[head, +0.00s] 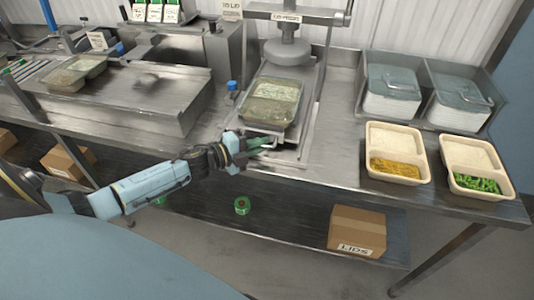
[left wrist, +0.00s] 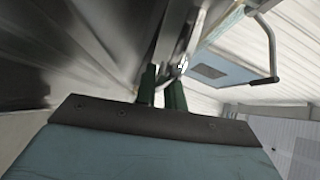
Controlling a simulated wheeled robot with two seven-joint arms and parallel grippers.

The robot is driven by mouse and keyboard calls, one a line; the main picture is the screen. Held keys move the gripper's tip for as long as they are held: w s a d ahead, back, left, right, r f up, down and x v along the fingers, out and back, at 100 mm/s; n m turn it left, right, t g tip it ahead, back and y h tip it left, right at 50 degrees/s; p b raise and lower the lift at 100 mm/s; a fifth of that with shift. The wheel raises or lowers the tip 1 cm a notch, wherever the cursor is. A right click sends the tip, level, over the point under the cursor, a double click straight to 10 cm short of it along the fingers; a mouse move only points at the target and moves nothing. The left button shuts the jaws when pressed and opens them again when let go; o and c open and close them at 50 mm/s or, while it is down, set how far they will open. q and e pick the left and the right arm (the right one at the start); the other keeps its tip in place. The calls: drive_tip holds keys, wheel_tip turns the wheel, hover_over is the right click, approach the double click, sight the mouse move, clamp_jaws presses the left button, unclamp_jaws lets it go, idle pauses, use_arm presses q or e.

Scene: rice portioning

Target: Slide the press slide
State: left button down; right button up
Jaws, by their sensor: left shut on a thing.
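The lid press (head: 287,50) stands at the back of the steel counter, its round head above the slide. The press slide (head: 280,140) is a flat metal tray on the counter, with its front end towards me. A lidded rice tray (head: 271,102) sits on the slide, in front of the press head. My left gripper (head: 265,143) is at the slide's front end, shut on what looks like its handle, which the fingers mostly hide. In the left wrist view the green fingers (left wrist: 162,92) close around a metal part. My right gripper is out of view.
Two open trays (head: 395,155) with rice and fillings stand on the right of the counter, below two lid stacks (head: 393,92). A steel machine (head: 150,90) with another tray (head: 77,73) stands at left. A cardboard box (head: 357,230) is on the lower shelf.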

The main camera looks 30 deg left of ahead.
use_arm(q)
drive_tip(key=c, duration=1.9)
unclamp_jaws()
drive_tip(key=shift+s, duration=0.2)
drive_tip(key=shift+c, duration=0.2)
drive_tip(key=o, duration=0.4)
drive_tip(key=shift+o, duration=0.2)
drive_tip(key=shift+s, duration=0.1)
drive_tip(key=v, duration=1.3)
